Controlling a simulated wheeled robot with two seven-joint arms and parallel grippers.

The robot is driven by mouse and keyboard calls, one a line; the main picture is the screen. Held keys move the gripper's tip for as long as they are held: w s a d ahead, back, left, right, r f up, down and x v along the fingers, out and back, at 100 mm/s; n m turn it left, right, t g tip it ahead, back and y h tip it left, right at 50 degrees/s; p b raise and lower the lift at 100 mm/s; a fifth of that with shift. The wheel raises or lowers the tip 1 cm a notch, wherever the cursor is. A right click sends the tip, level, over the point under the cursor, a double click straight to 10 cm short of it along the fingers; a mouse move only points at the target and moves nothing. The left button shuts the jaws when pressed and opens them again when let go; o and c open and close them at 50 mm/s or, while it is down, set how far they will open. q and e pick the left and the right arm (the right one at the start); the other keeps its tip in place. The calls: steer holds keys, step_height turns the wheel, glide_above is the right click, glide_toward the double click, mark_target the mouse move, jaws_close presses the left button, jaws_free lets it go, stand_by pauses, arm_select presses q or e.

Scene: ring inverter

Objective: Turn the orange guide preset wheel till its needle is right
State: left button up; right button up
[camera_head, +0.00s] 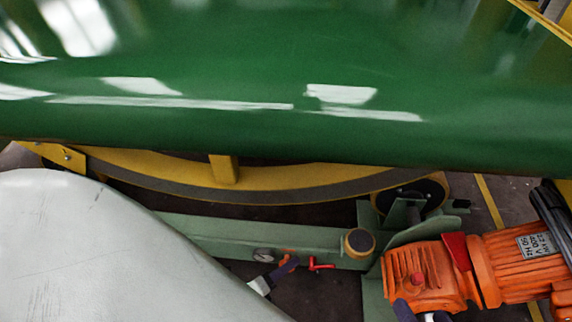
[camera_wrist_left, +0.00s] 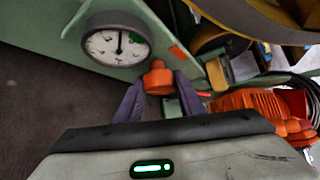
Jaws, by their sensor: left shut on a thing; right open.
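The orange preset wheel (camera_wrist_left: 158,78) is a small ribbed knob on the pale green frame. My left gripper (camera_wrist_left: 157,92) is shut on it, one purple finger on each side. In the head view my left gripper (camera_head: 286,268) is at the frame's front face, and its fingers mostly hide the wheel. The round gauge (camera_wrist_left: 118,44) is just left of the wheel in the wrist view. Its black needle points about straight up, and a green patch lies to the right of the needle. My right gripper (camera_head: 422,312) is open at the bottom edge, partly cut off.
A red handle (camera_head: 320,264) sits right of the wheel. An orange motor (camera_head: 425,275) stands at the lower right, close to my right gripper. A large green cylinder (camera_head: 300,80) spans the top, above a yellow ring (camera_head: 280,182). Dark floor shows below the frame.

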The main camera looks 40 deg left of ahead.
arm_select(q)
steer(key=shift+r+p, duration=0.25)
steer(key=shift+p, duration=0.1)
steer(key=shift+m+g+y+p, duration=0.3)
steer(key=shift+y, duration=0.1)
steer(key=shift+f+m+g+y+p, duration=0.2)
steer(key=shift+m+g+y+p, duration=0.1)
steer(key=shift+m+g+p, duration=0.1)
arm_select(e)
steer(key=shift+s+d+f+g+h, duration=0.15)
steer(key=shift+d+f+h, duration=0.15)
steer(key=shift+f, duration=0.35)
steer(key=shift+d+f+g+h, duration=0.2)
steer(key=shift+d+f, duration=0.1)
steer(key=shift+f, duration=0.3)
arm_select(q)
steer(key=o, duration=1.1)
arm_select(e)
steer(key=shift+r, duration=0.1)
